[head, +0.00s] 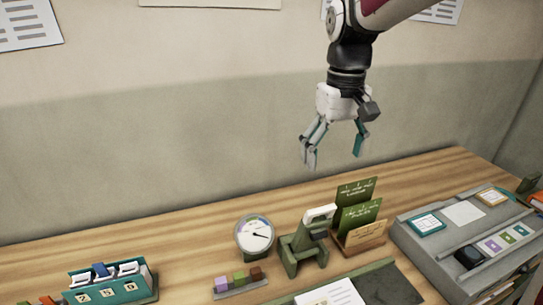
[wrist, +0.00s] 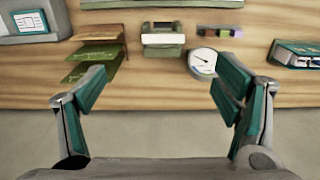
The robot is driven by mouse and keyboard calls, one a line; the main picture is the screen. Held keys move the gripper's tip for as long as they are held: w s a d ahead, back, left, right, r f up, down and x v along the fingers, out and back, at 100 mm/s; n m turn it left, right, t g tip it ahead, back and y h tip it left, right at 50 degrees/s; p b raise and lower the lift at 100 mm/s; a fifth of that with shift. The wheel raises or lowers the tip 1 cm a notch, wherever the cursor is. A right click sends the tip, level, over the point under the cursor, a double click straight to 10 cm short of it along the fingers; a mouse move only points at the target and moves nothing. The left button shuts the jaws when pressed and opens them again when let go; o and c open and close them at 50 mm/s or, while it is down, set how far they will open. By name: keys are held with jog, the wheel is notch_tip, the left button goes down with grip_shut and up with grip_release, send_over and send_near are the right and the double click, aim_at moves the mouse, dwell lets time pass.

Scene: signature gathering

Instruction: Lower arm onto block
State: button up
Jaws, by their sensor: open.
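Small blocks stand in a row on a grey strip (head: 240,289) on the table in the head view: a purple block (head: 221,284), a green block (head: 239,278) and a brown block (head: 256,273). I cannot tell which block is meant. In the wrist view the purple block (wrist: 239,33) shows small near the top right. My gripper (head: 335,155) is open and empty, high above the table near the wall, up and to the right of the blocks in the head view. In the wrist view its teal fingers (wrist: 158,88) are spread wide with nothing between them.
A round dial (head: 255,235) stands behind the blocks. A green press-like device (head: 304,244) and a wooden holder with green cards (head: 361,238) stand to its right. A teal box (head: 112,283) is at left, a grey tray unit (head: 432,256) at right. The wall is close behind.

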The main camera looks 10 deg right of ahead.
aim_at(322, 209)
jog(key=f, duration=0.4)
jog(key=f+p, duration=0.1)
jog(key=f, duration=0.9)
jog(key=shift+w+a, duration=0.25)
jog(key=shift+a, duration=0.1)
jog(key=c, duration=1.6)
jog(key=shift+f, duration=0.1)
jog(key=shift+c, duration=0.4)
